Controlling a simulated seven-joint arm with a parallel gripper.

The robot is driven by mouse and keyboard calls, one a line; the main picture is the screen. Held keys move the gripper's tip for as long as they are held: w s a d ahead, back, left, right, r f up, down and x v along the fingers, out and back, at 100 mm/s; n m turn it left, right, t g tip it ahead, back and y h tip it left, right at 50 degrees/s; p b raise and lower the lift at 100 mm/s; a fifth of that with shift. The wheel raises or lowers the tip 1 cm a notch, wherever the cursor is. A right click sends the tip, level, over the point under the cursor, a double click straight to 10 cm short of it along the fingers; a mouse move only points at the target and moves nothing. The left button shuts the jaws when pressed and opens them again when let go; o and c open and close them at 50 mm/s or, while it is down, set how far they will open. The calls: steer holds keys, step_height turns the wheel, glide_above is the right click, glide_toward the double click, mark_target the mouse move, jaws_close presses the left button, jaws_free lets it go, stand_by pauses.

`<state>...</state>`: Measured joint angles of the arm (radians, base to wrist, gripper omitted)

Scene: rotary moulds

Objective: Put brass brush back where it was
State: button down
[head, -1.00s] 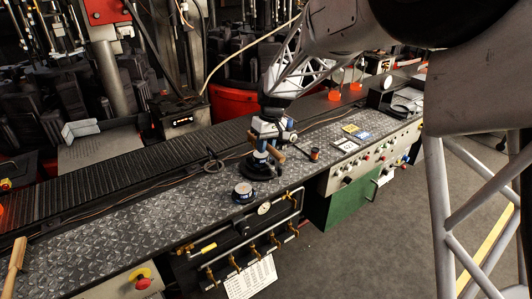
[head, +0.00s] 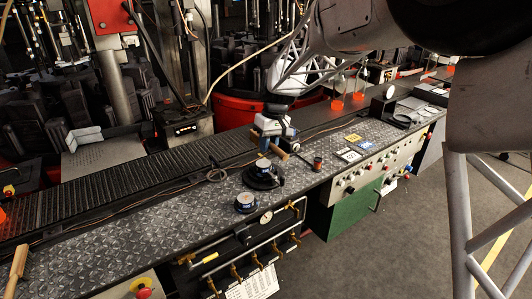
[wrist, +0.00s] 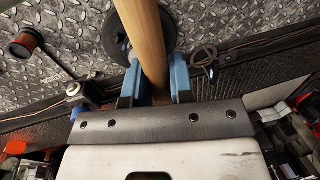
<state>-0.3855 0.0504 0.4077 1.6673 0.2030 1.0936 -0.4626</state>
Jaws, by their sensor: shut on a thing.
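My gripper (head: 274,142) is above the diamond-plate bench, over a black round fixture (head: 262,180). Its blue fingers (wrist: 152,85) are shut on a wooden handle, which I take to be the brass brush (wrist: 150,38). The handle also shows in the head view (head: 283,154), sticking out from the fingers. It runs from between the fingers to the top edge of the wrist view. I cannot make out bristles. In the wrist view the fixture's dark disc (wrist: 118,45) shows behind the handle.
A wooden piece (head: 18,262) is at the far left. The plate (head: 130,234) between is clear.

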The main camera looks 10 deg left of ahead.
steer(key=shift+s+a, duration=0.1)
steer(key=s+a+f, duration=0.2)
steer(key=s+f, duration=0.1)
steer(key=s, duration=0.4)
steer(key=s+a+f, duration=0.3)
steer(key=s, duration=0.5)
steer(key=s+a+f, duration=0.2)
steer(key=s+f, duration=0.1)
steer(key=s, duration=0.5)
steer(key=shift+s+a+f+h, duration=0.2)
steer(key=shift+a+h, duration=0.05)
steer(key=shift+h, duration=0.15)
steer(key=shift+w+a, duration=0.1)
glide_above(206, 205)
steer(key=shift+w+f, duration=0.25)
steer(key=shift+f, duration=0.45)
steer(key=shift+f, duration=1.8)
